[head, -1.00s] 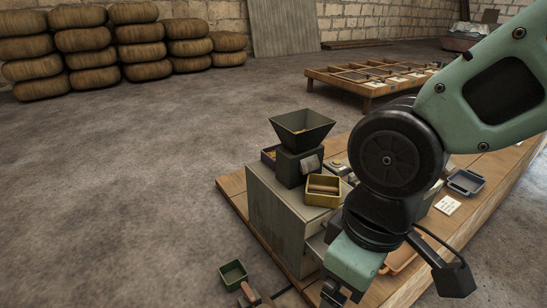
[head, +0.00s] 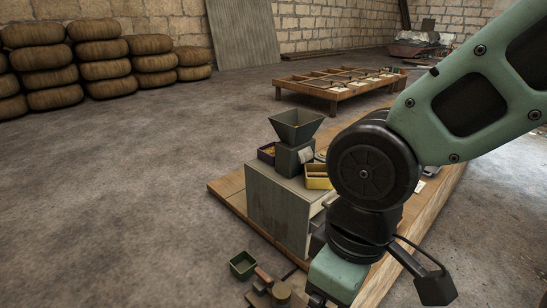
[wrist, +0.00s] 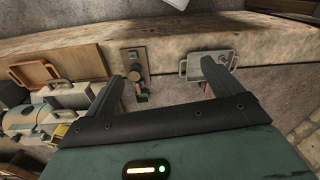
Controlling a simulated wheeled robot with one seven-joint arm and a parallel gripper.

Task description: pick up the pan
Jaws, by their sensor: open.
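My gripper (wrist: 165,82) is open in the wrist view, with nothing between its two dark fingers. A pale grey shallow pan (wrist: 205,68) with looped handles lies by the right fingertip, which partly covers it; I cannot tell whether they touch. An orange-brown shallow tray (wrist: 36,76), also pan-like, lies at the left, away from the fingers. Which of the two is the pan is not certain. In the head view my arm hides much of the bench's right side, and my fingers are barely visible at the bottom edge.
A low wooden platform (head: 228,192) carries a grey cabinet (head: 275,210), a dark hopper (head: 296,128) and a yellow box (head: 317,178). A green box (head: 242,264) sits at the front. A slatted wooden frame (head: 310,85) stands behind. The floor at left is open.

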